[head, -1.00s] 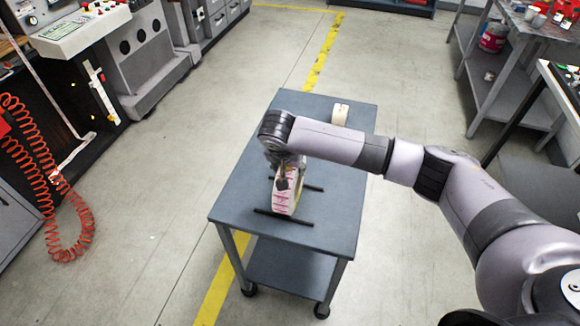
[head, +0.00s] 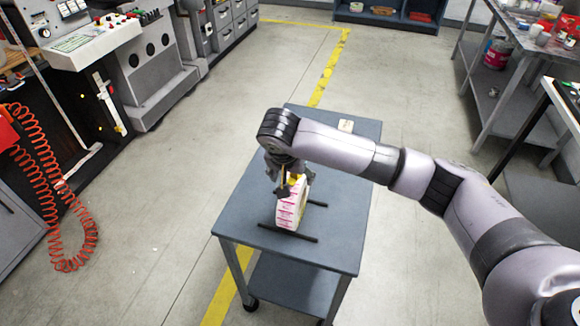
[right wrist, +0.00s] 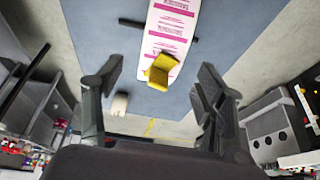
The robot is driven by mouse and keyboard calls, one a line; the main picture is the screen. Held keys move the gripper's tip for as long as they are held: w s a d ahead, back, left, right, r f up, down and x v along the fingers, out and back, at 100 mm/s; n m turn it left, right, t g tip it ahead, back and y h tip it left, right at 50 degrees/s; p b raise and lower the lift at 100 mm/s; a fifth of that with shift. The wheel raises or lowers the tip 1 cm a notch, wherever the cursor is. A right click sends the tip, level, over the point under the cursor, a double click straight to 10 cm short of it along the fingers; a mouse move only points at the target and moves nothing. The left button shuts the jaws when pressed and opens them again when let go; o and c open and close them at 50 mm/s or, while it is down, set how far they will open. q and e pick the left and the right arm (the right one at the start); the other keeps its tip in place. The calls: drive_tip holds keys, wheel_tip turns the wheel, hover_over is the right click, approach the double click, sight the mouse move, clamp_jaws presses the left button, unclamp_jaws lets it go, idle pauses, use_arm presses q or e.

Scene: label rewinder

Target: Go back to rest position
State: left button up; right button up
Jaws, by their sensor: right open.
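A label roll (head: 291,207), white with pink print, stands upright on the blue-grey cart (head: 338,240) between two black bars. It also shows in the right wrist view (right wrist: 172,22), with a yellow piece (right wrist: 161,70) at its near end. My right gripper (head: 282,184) hangs just above and beside the roll in the head view, partly overlapping it. In the right wrist view its two fingers are spread wide with nothing held between them. My left gripper is out of view.
A small cream roll (head: 346,125) lies at the cart's far end. A machine with a control panel (head: 95,35) and a red coiled hose (head: 50,190) stand at left. Metal shelving (head: 500,90) is at right. The floor around the cart is mostly open.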

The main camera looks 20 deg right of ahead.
drive_tip(key=v, duration=0.6)
drive_tip(key=s+a+f+n+y, duration=0.5)
drive_tip(key=s+a+f+n, duration=0.15)
drive_tip(key=s+f, duration=0.45)
drive_tip(key=s+d+f+n+h, duration=0.1)
drive_tip(key=s+d+f, duration=0.1)
drive_tip(key=s+d, duration=0.55)
drive_tip(key=s+d+f+n+h, duration=0.1)
drive_tip(key=s+d+f, duration=0.3)
drive_tip(key=s, duration=0.7)
wheel_tip(320, 180, down, 28)
drive_tip(key=s+g+b, duration=0.1)
drive_tip(key=s, duration=0.1)
drive_tip(key=s+d+f+g+b, duration=0.1)
drive_tip(key=s+d+f, duration=0.2)
drive_tip(key=s+f, duration=1.2)
drive_tip(key=shift+s+d+f+n+g+h, duration=0.3)
drive_tip(key=shift+s+d+n, duration=0.05)
drive_tip(key=shift+s+d, duration=0.05)
